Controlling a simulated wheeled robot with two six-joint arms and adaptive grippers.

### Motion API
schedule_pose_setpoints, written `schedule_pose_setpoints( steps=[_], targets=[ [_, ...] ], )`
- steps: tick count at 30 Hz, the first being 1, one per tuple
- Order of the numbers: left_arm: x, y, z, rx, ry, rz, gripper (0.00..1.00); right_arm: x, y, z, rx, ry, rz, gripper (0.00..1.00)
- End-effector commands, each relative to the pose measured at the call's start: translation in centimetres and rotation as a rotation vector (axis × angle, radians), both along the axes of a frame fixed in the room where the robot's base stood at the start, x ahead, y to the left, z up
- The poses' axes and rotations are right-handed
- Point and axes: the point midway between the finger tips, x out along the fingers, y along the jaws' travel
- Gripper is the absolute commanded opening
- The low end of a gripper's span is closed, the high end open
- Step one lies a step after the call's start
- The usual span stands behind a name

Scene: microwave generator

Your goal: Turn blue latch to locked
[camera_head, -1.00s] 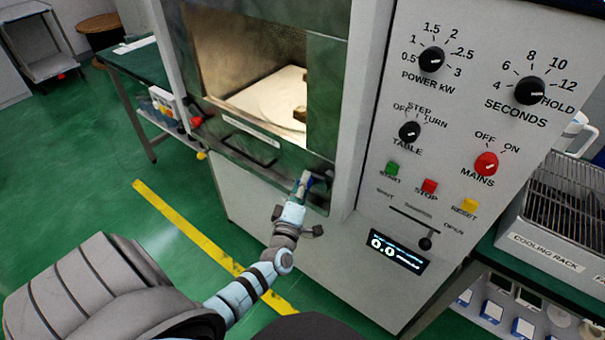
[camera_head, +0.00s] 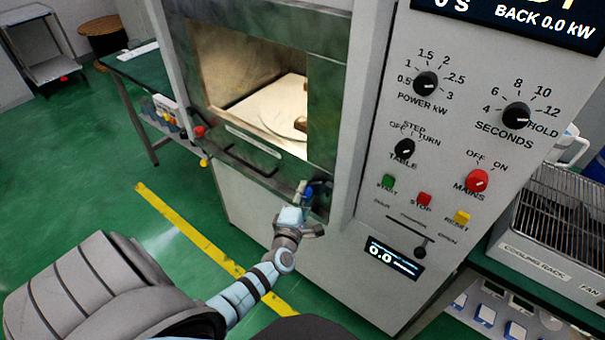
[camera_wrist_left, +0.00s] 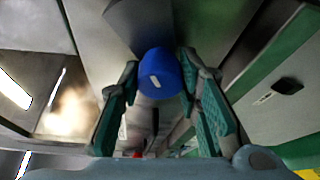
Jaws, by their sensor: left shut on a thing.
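The blue latch (camera_head: 309,192) is at the lower right corner of the microwave door frame in the head view. In the left wrist view it is a round blue knob (camera_wrist_left: 160,75) with a white mark. My left gripper (camera_head: 304,195) is at the latch, mostly hiding it in the head view. In the left wrist view its two green-padded fingers (camera_wrist_left: 164,100) stand either side of the knob, shut on it. My right gripper is not in view.
The microwave door (camera_head: 328,130) has a dark handle (camera_head: 252,158) below its window. A red knob (camera_head: 199,131) is at the door's lower left. The control panel (camera_head: 375,150) rises to the right. A cooling rack (camera_head: 560,225) stands farther right. Green floor is open at the left.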

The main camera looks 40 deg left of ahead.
Motion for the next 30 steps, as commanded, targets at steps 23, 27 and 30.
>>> schedule_pose_setpoints(
  steps=[23,27,30],
  targets=[
    [-1.5,-0.6,-0.1,0.000,0.002,0.000,0.51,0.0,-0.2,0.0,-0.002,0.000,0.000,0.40],
    [-4.8,-2.1,0.2,-0.002,0.004,-0.001,0.51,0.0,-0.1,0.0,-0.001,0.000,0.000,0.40],
    [-7.4,-3.2,0.4,-0.002,0.004,0.000,0.51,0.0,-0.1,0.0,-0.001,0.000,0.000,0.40]
  ],
)
